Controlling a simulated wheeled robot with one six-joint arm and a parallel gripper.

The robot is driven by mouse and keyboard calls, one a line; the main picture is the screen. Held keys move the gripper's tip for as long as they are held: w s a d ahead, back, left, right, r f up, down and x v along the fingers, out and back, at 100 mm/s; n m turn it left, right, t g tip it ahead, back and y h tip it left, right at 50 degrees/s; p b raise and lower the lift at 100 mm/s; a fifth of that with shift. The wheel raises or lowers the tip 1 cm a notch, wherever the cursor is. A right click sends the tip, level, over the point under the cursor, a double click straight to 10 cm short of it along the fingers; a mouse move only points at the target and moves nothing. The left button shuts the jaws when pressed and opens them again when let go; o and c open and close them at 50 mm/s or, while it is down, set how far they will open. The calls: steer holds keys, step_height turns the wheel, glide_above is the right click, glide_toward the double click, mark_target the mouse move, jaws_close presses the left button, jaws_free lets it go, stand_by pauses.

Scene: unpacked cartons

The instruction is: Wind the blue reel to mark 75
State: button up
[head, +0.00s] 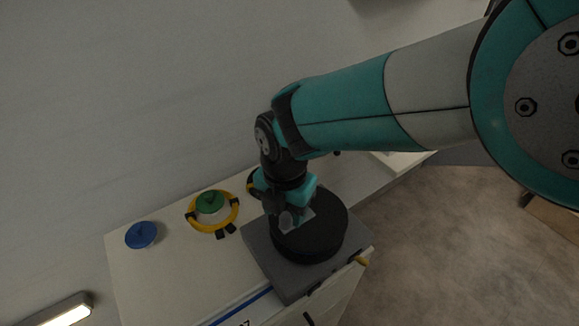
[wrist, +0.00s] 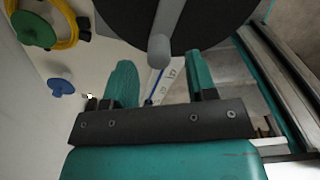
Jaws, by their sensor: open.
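A black round drum (head: 325,232) sits on a grey square base on the white worktop; its dark disc fills the top of the wrist view (wrist: 115,15). A pale grey handle (wrist: 160,48) stands out from the disc. My gripper (head: 290,205) is over the drum; in the wrist view my gripper (wrist: 160,64) is open, with the handle between and just beyond its teal fingertips. It holds nothing. A white strip with a blue line (head: 245,306) and partly visible figures runs from the base; no pointer reading is legible. A small blue disc (head: 141,235) lies at the far left.
A green knob (head: 209,203) with a yellow cable ring (head: 193,225) stands between the blue disc and the grey base (head: 268,262). The worktop (head: 135,285) is bare at front left. A wall rises behind it, and open floor lies to the right.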

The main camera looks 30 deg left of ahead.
step_height(320, 180, up, 14)
steer(key=b, duration=0.1)
steer(key=shift+r, duration=0.2)
steer(key=w+d+r+m+y, duration=0.1)
steer(key=w+d+r+m, duration=0.15)
steer(key=d+m, duration=0.6)
steer(key=w+d+r+m+y, duration=0.1)
steer(key=d+r+m, duration=0.3)
steer(key=d, duration=0.8)
steer(key=s+d+f+m+y, duration=0.2)
steer(key=s+d+f+m, duration=0.1)
steer(key=s+d+m, duration=0.8)
steer(key=d+m, duration=0.2)
steer(key=m, duration=0.3)
steer(key=shift+s+d+m, duration=0.15)
steer(key=shift+d+m, duration=0.1)
steer(key=shift+m, duration=0.1)
